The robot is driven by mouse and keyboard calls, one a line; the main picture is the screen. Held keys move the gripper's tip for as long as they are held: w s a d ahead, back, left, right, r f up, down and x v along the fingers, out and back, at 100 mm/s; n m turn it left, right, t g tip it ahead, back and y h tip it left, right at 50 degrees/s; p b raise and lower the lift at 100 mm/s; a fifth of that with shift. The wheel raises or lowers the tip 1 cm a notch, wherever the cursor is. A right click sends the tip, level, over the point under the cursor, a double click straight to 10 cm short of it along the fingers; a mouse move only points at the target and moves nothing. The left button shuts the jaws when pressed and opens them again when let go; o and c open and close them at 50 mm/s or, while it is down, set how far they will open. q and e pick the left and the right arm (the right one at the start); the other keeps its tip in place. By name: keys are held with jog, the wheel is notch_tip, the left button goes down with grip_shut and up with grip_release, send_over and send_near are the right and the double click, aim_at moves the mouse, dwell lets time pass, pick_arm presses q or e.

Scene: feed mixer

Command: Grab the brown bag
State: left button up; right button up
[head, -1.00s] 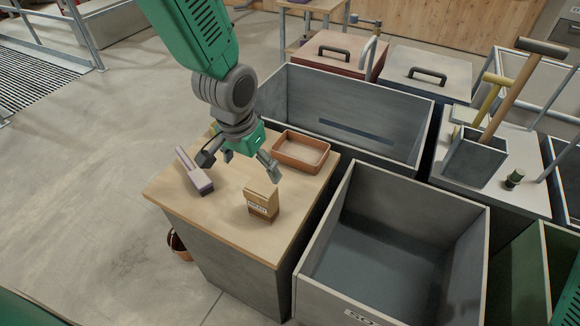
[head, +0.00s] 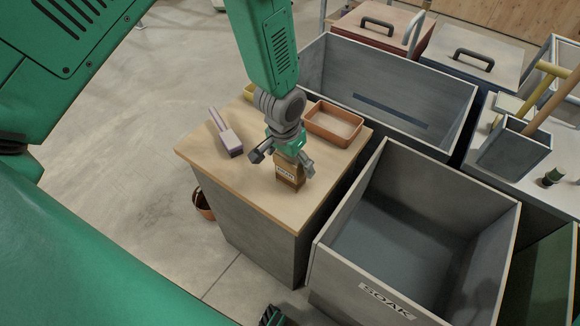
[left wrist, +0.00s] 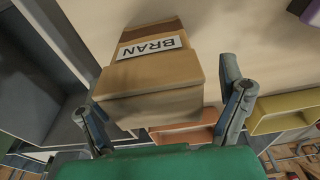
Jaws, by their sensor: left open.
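The brown bag (head: 289,174) stands upright on the wooden top of the worktable (head: 262,198), with a white label on its front. In the left wrist view the bag (left wrist: 155,72) is large and its label reads BRAN. My left gripper (head: 283,163) is open over the bag's top. In the left wrist view one finger of it shows on each side of the bag, with a gap visible on the right. A small green and dark part at the bottom edge of the head view looks like my right gripper (head: 272,316), mostly cut off.
A purple-ended brush (head: 228,138) lies left of the bag, and an orange tray (head: 333,123) behind it to the right. A yellow container (left wrist: 285,112) is near the tray. A grey bin marked SOAK (head: 388,300) stands close on the right. The tabletop in front is clear.

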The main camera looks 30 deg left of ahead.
pick_arm(q)
jog(key=shift+f, duration=0.4)
jog(key=shift+d, duration=0.3)
jog(key=shift+c, duration=0.8)
jog(key=shift+r, duration=0.1)
jog(key=c, duration=1.1)
jog(key=shift+c, duration=0.2)
